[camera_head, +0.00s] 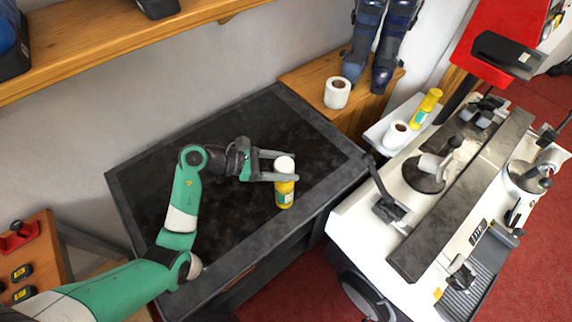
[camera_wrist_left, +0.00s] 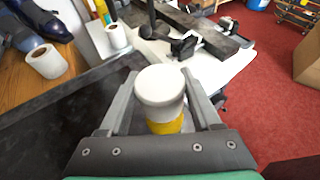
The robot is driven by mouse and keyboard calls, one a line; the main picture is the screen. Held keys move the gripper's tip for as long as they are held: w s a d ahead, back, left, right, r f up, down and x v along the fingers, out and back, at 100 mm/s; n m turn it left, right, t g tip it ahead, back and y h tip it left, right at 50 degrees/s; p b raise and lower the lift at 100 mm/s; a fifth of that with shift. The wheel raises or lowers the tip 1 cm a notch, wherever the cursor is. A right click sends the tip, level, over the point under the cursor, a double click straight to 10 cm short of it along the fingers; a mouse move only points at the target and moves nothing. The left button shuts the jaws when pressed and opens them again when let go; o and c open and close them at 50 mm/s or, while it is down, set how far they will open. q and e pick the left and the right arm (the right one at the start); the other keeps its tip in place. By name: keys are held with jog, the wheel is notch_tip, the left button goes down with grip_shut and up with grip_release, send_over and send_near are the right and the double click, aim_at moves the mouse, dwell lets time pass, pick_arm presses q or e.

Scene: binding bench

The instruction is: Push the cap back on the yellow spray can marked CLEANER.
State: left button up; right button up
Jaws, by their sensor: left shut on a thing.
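The yellow spray can (camera_head: 285,190) stands upright near the right side of the dark bench top (camera_head: 240,215); its label is too small to read. A white cap (camera_head: 284,164) is at its top and also shows in the left wrist view (camera_wrist_left: 160,86), with a band of yellow (camera_wrist_left: 165,125) below it. My left gripper (camera_head: 291,167) reaches in from the left, one finger on each side of the cap, and is shut on it. The near finger hides the joint between cap and can, so I cannot tell how fully the cap sits. My right gripper is not in view.
Right of the bench stands a white machine (camera_head: 375,232) with a long dark bar. A paper roll (camera_head: 397,134) and another yellow can (camera_head: 421,115) stand on its side shelf. Another roll (camera_head: 337,93) and dark boots stand on a wooden surface behind. The bench's left part is clear.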

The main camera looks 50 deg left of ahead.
pick_arm(q)
jog(key=shift+f, duration=0.15)
jog(key=shift+f+b, duration=0.45)
jog(key=shift+f, duration=0.05)
jog(key=shift+f, duration=0.4)
dwell(0.9)
jog(key=o, duration=1.4)
notch_tip(320, 180, up, 7)
jog(key=p, duration=0.6)
jog(key=shift+r, duration=0.1)
